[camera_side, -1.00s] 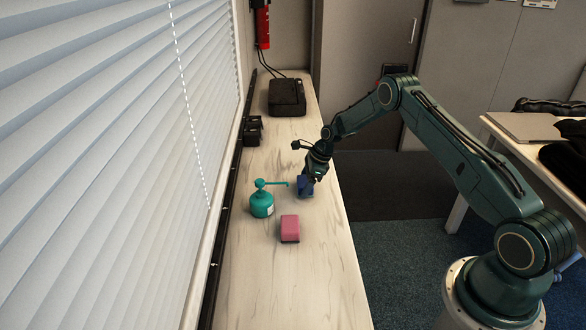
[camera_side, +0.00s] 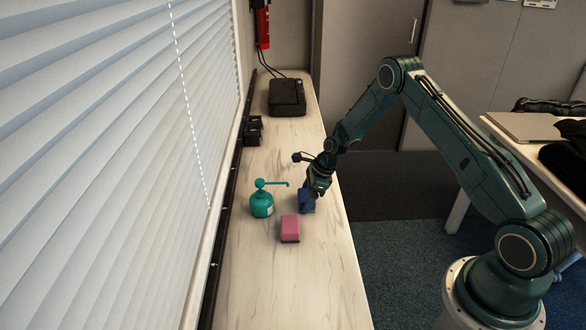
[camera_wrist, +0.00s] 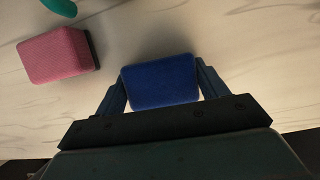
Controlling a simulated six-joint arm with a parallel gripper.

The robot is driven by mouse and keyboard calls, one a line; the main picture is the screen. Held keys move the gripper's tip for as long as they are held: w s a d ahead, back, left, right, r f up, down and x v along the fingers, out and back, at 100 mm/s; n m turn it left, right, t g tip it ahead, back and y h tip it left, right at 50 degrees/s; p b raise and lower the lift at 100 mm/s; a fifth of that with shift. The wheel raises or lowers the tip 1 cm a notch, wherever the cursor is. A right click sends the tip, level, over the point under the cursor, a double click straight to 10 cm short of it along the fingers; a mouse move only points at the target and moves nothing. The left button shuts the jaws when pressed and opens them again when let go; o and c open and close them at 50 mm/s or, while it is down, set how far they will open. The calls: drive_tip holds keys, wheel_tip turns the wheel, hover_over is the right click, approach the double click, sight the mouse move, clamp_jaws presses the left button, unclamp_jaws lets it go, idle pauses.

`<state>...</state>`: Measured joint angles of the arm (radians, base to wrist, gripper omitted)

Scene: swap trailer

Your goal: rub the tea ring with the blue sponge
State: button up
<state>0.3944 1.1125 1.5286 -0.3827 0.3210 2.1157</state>
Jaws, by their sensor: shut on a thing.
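The blue sponge (camera_side: 307,203) is between the jaws of my gripper (camera_side: 314,193), low over the pale counter at its right side. In the wrist view the blue sponge (camera_wrist: 160,83) fills the space between the two fingers of my gripper (camera_wrist: 161,88), which is shut on it. I cannot tell whether the sponge touches the counter. I make out no tea ring in either view; it may be hidden under the sponge or my gripper.
A pink block with a dark base (camera_side: 290,228) stands just left of the sponge and nearer the camera. A teal pump bottle (camera_side: 262,205) stands further left, its spout toward my gripper. A black case (camera_side: 287,97) lies at the far end. The near counter is clear.

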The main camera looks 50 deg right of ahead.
drive_tip(key=shift+s+a, duration=0.2)
drive_tip(key=shift+a, duration=0.05)
drive_tip(key=shift+w+d, duration=2.95)
drive_tip(key=shift+w, duration=0.1)
drive_tip(key=shift+s+a, duration=2.8)
drive_tip(key=shift+a, duration=0.05)
drive_tip(key=shift+s+a+r, duration=0.1)
drive_tip(key=shift+s+a, duration=0.05)
wheel_tip(320, 180, up, 7)
drive_tip(key=shift+f, duration=0.1)
drive_tip(key=shift+r, duration=0.6)
